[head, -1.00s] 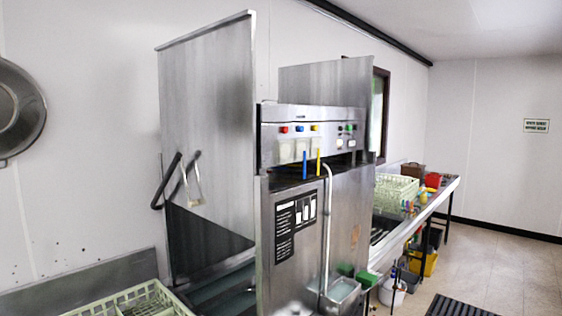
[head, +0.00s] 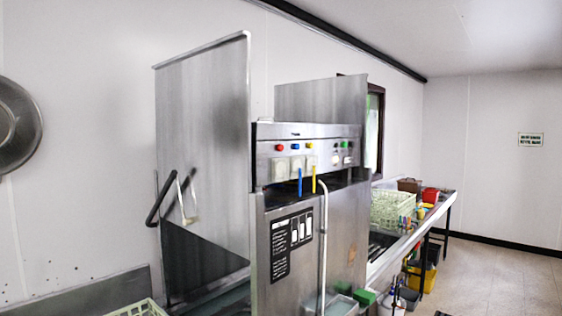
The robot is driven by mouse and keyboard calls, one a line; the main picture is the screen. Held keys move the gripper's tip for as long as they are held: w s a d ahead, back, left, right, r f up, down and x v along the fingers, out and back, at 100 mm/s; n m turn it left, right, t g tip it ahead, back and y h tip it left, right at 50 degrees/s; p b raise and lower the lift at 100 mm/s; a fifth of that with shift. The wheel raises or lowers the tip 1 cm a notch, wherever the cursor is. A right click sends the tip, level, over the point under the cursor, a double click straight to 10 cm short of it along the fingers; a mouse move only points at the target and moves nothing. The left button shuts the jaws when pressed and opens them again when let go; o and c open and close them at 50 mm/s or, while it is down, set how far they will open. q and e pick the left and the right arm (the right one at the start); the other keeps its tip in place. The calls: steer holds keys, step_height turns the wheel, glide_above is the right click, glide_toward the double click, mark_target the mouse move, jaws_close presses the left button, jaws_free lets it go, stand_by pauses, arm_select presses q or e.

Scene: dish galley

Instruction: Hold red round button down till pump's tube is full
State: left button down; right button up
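The red round button (head: 279,148) is at the left end of the control panel (head: 312,133) on the steel dish machine (head: 325,240). A blue button and a yellow button sit to its right. Pale pump units (head: 297,164) hang below these buttons, with a blue tube (head: 300,181) and a yellow tube (head: 314,179) showing upright beneath. A red tube, or how full any tube is, cannot be made out. Neither of my grippers shows, and nothing visible touches the red button.
A raised steel door (head: 203,150) with a dark handle (head: 162,200) stands left of the panel. A pale pipe (head: 323,240) runs down the machine's front. A counter with a pale green rack (head: 393,208) extends right. Open floor (head: 500,275) lies at the right.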

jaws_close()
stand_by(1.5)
